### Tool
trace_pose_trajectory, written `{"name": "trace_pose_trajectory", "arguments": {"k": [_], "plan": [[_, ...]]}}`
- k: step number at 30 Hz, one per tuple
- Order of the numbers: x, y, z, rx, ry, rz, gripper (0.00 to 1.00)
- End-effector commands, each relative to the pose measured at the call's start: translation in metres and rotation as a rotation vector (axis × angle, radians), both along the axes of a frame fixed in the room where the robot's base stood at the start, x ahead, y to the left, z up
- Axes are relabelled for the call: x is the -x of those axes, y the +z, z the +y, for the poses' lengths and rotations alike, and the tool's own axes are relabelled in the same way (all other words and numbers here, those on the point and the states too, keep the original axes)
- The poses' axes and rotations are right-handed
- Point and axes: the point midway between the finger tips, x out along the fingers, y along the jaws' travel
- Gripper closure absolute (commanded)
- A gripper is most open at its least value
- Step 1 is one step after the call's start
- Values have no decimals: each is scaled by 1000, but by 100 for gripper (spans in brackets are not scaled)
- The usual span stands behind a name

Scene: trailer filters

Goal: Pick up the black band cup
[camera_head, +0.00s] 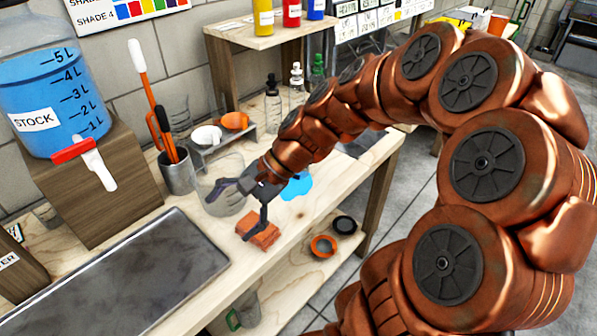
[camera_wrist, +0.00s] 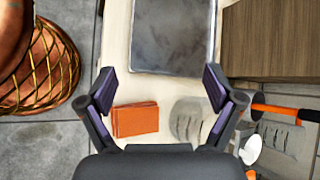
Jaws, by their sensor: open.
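A round black-rimmed item (camera_head: 344,224), which looks like the black band cup, sits at the right end of the lower shelf under the bench. Its sides are mostly hidden, so I cannot make out a band. An orange-rimmed one (camera_head: 323,245) is beside it. My gripper (camera_head: 232,213) is open and empty above the bench top, left of and higher than both. In the wrist view, my gripper (camera_wrist: 160,86) has its fingers spread wide with nothing between them. The black-rimmed item does not show in that view.
Below my gripper are a stack of orange cloths or pads (camera_head: 262,232) and a clear glass vessel (camera_head: 226,198). A dark metal tray (camera_head: 130,275) lies at left. A holder with tools (camera_head: 178,172) and dropper bottles (camera_head: 272,100) stand behind. The bench edge overhangs the lower shelf.

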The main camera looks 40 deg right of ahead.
Motion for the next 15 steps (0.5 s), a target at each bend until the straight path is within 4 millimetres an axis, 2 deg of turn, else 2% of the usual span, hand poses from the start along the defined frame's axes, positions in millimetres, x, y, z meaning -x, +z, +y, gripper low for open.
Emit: {"name": "trace_pose_trajectory", "arguments": {"k": [1, 3, 5, 7, 11, 12, 15], "plan": [[-18, -10, -15, -73, -102, 20, 9], [-42, -12, -38, -170, -241, 41, 9], [-62, -15, -63, -254, -365, 61, 9], [-81, -21, -97, -356, -509, 84, 9], [-105, -36, -168, -549, -765, 130, 9], [-109, -41, -191, -606, -837, 140, 9], [-113, -54, -243, -728, -993, 163, 9]]}}
